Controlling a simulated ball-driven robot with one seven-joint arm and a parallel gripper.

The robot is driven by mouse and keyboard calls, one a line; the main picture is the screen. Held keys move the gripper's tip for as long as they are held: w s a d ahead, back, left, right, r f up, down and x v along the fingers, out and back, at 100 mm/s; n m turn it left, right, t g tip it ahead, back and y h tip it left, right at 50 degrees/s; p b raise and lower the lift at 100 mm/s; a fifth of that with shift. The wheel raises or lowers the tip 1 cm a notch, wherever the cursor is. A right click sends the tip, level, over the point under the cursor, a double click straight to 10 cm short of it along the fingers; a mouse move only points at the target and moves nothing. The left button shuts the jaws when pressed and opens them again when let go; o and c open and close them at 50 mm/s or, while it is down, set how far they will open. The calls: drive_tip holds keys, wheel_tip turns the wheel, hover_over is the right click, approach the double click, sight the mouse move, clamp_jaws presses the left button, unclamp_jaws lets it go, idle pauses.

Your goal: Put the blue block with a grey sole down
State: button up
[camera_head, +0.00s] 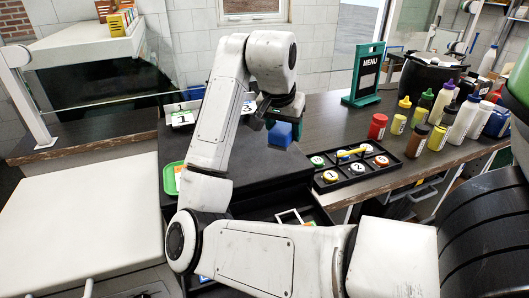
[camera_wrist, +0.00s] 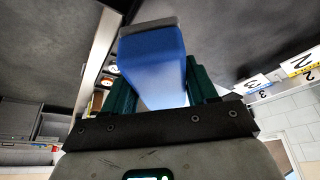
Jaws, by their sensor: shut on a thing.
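The blue block (camera_head: 280,136) is in my gripper over the dark counter (camera_head: 245,165), in the middle of the head view. In the wrist view the blue block (camera_wrist: 152,62) points away from the palm, with its grey sole (camera_wrist: 148,24) at the far end. My gripper (camera_head: 285,124) is shut on the block. In the wrist view its two green fingers (camera_wrist: 156,84) stand on either side of the block. Whether the sole touches the counter or hangs just above it cannot be told.
White number cards (camera_head: 182,114) stand left of my gripper. A black compartment tray (camera_head: 346,178) with numbered round lids lies to the right. A green menu sign (camera_head: 364,76) and several sauce bottles (camera_head: 461,122) stand farther right. Dark counter around the block looks clear.

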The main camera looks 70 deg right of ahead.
hover_over(268, 160)
drive_tip(key=a, duration=0.1)
wheel_tip(268, 160, down, 6)
drive_tip(key=shift+w+f+p, duration=0.1)
drive_tip(key=shift+p, duration=0.3)
wheel_tip(268, 160, down, 3)
drive_tip(key=shift+r+p, duration=0.1)
drive_tip(key=shift+p, duration=0.35)
drive_tip(key=shift+f, duration=0.5)
